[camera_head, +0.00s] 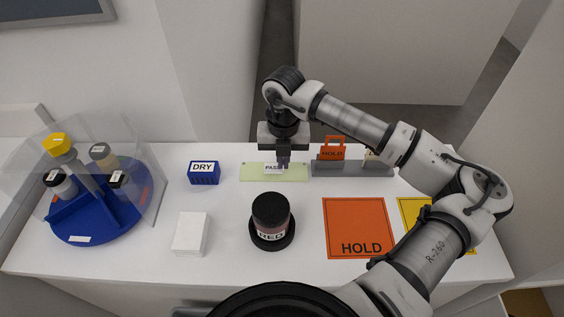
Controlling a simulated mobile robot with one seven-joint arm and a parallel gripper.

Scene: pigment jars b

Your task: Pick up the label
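A small white label (271,168) with dark lettering that seems to read PASS lies on a pale green strip (252,173) at the back middle of the white table. My gripper (283,164) points straight down over the strip, and its fingers cover the right part of the label. I cannot tell whether the fingers touch the label or stay above it. The fingers look close together, but the gap between them is too small to make out.
An orange HOLD tag (332,148) stands in a grey rack (327,168) close right of my gripper. A blue DRY block (204,178) is left. A RED jar (270,217), white block (190,233) and orange HOLD mat (357,222) are in front. A blue carousel (83,226) with jars stands far left.

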